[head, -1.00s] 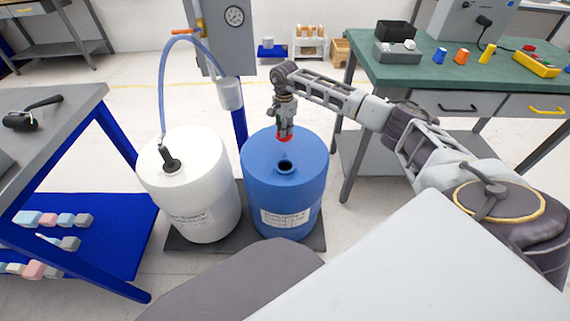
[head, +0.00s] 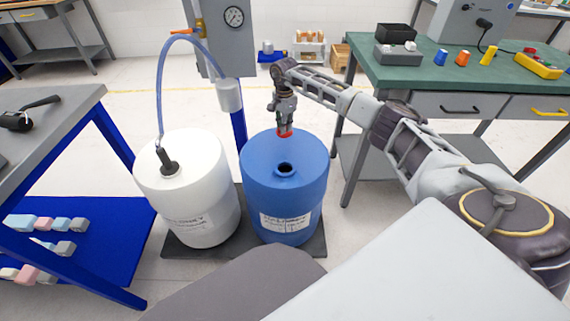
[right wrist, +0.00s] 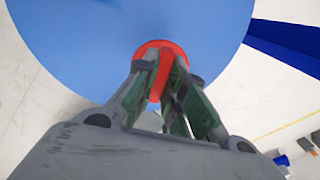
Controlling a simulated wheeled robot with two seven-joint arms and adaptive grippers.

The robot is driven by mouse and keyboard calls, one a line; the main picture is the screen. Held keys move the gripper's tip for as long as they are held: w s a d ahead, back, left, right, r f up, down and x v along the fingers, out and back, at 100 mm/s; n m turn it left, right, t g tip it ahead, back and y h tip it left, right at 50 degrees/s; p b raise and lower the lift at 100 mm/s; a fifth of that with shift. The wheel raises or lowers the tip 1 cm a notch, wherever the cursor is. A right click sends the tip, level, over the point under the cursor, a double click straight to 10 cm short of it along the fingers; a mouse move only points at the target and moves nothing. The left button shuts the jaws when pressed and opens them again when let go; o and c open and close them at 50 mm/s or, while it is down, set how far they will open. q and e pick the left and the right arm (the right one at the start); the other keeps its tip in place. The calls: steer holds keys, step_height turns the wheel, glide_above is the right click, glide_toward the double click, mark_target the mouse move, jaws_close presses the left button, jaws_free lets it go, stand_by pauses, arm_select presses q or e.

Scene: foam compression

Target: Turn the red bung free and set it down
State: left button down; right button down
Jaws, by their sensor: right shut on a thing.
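The blue drum (head: 285,205) stands upright on a dark base, with an open dark hole (head: 285,168) in its top. The red bung (head: 284,131) shows at the far part of the drum's top in the head view, behind the hole. My right gripper (head: 285,125) points down and is shut on the bung. In the right wrist view the bung (right wrist: 154,50) sits between the fingertips (right wrist: 162,88) against the blue top. I cannot tell whether it touches the drum; its underside is hidden. My left gripper is not in view.
A white drum (head: 190,205) with a pump and blue hose stands close on the left. A grey post with a gauge (head: 234,16) rises behind. A green-topped bench (head: 450,70) is at the right, a grey table (head: 50,120) at the left.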

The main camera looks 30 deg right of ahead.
steer(key=shift+f+b, duration=0.45)
steer(key=shift+f, duration=0.9)
steer(key=shift+f, duration=0.6)
steer(key=c, duration=1.4)
jaws_free()
steer(key=shift+r, duration=0.1)
steer(key=shift+r+p, duration=3)
steer(key=shift+r, duration=1.45)
